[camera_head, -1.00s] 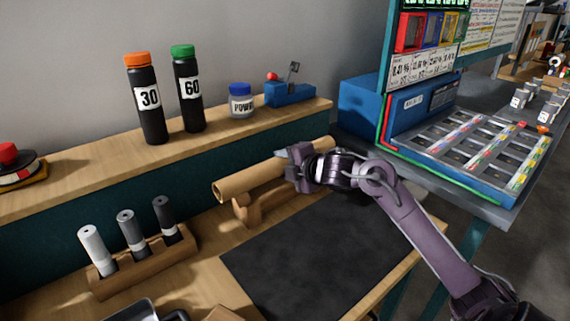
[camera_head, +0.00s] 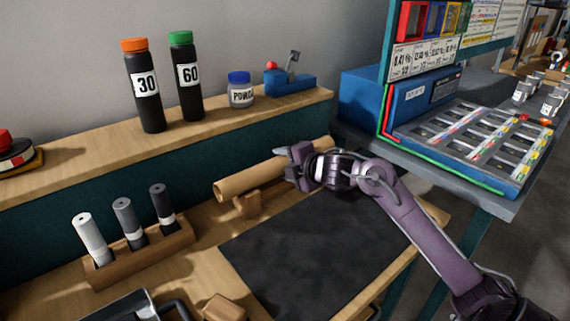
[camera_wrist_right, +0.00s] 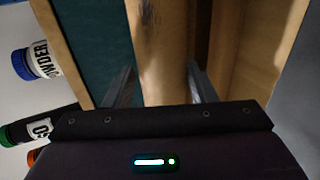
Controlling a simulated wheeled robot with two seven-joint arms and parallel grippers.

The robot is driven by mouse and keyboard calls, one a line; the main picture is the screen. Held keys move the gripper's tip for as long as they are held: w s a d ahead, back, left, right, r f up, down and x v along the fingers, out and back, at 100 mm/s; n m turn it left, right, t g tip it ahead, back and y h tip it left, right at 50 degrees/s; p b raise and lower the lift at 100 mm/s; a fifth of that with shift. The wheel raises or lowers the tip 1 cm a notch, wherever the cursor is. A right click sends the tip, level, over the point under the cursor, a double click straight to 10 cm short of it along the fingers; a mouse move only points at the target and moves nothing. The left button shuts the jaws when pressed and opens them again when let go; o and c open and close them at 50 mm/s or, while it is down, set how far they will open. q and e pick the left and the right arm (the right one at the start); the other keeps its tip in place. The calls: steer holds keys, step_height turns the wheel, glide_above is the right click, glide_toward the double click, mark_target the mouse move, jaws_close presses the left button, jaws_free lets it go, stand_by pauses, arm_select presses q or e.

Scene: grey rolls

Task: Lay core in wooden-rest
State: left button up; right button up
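The core is a long tan cardboard tube (camera_head: 243,182), lying slightly tilted across the picture in the head view. Its near left part is over the small wooden rest (camera_head: 246,203), and the two seem to touch. My right gripper (camera_head: 291,154) is at the tube's right half. In the right wrist view the tube (camera_wrist_right: 160,45) runs between its two fingers (camera_wrist_right: 162,85), which look spread, with a narrow gap on the right side. The far part of the rest is hidden behind my gripper and the tube. My left gripper is not in view.
A dark mat (camera_head: 310,250) covers the bench front. A wooden block with several grey rolls (camera_head: 130,222) stands at left. Bottles (camera_head: 145,85) and a powder jar (camera_head: 241,90) stand on the ledge behind. A blue sorting tray (camera_head: 480,145) is at right.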

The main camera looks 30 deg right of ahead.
steer(key=o, duration=0.4)
steer(key=shift+c, duration=0.2)
steer(key=shift+s, duration=0.1)
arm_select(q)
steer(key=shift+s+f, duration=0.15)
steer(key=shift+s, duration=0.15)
arm_select(e)
steer(key=v, duration=0.7)
steer(key=shift+s+r, duration=0.2)
steer(key=shift+s, duration=0.1)
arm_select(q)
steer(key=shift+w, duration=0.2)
